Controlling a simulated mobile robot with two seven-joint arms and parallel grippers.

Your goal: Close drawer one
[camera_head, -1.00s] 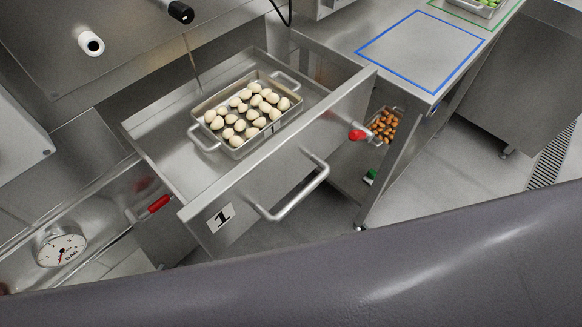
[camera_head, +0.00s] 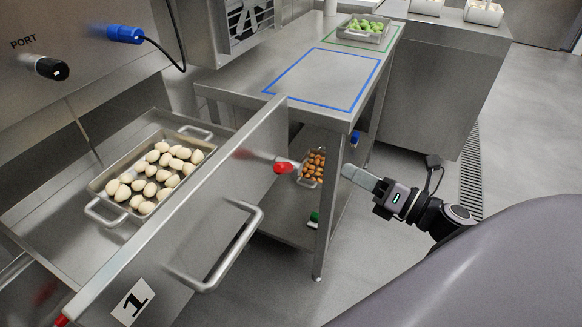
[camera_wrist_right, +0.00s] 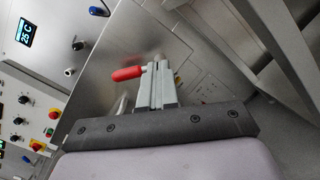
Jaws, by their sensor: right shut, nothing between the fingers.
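Drawer one (camera_head: 190,225) is pulled out, at the left of the head view. Its front carries a "1" label (camera_head: 133,301) and a silver bar handle (camera_head: 232,250). A metal tray (camera_head: 112,222) of white, egg-like pieces sits inside it. My right gripper (camera_head: 352,174) is to the right of the drawer front and handle, apart from them, with its fingers pointing left. It is shut and empty; its closed fingers also show in the right wrist view (camera_wrist_right: 157,84). My left gripper is not in view.
A steel table (camera_head: 300,85) with a blue-outlined area and a tray of green pieces (camera_head: 365,28) stands behind.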

